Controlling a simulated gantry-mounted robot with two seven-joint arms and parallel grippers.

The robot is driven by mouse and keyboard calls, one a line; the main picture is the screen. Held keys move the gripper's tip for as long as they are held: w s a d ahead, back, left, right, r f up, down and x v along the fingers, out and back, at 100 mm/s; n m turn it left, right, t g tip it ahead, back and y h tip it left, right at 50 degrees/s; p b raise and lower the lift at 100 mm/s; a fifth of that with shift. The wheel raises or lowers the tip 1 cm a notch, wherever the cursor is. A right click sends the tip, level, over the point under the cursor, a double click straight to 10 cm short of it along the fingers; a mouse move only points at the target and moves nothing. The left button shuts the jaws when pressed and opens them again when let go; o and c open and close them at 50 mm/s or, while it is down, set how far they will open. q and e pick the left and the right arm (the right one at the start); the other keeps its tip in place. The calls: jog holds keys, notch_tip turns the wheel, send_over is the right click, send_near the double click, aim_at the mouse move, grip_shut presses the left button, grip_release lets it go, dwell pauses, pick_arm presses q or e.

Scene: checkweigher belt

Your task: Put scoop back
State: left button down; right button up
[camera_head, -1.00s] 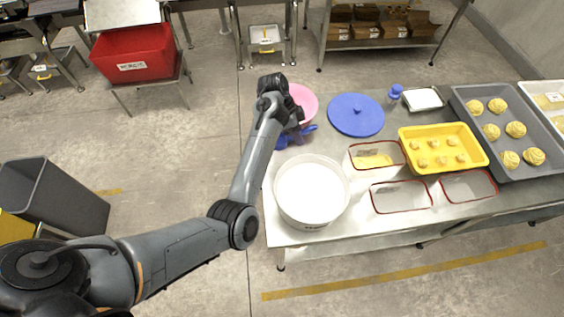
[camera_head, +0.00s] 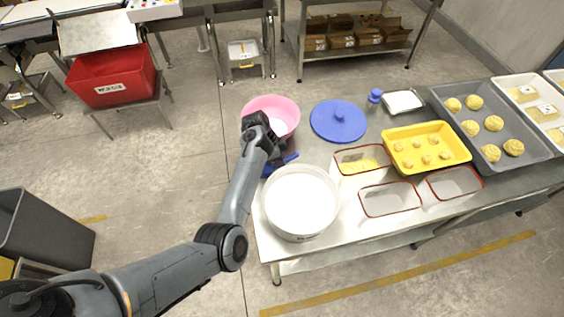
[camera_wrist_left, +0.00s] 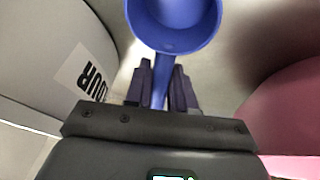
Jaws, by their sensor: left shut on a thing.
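A blue scoop (camera_wrist_left: 173,25) is in my left gripper (camera_wrist_left: 162,85). In the left wrist view its round bowl is at the top and its handle runs down between the two fingers, which are shut on it. In the head view the left gripper (camera_head: 277,155) is between the white tub and the pink bowl, and part of the blue scoop (camera_head: 283,163) shows beside it, the rest hidden by the wrist. The white tub (camera_head: 302,228) is in front, filled with white powder. It shows at the left of the wrist view. My right gripper is not in view.
A pink bowl (camera_head: 284,108) stands behind the gripper and a blue lid (camera_head: 338,121) lies right of it. Clear red-rimmed containers (camera_head: 391,199), a yellow tray (camera_head: 426,147) and a grey dough tray (camera_head: 491,126) fill the table's right side. Bare table shows around the lid.

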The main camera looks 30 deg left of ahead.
pick_arm(q)
jog(key=shift+f, duration=0.15)
jog(key=c, duration=1)
grip_release()
jog(key=shift+o, duration=0.2)
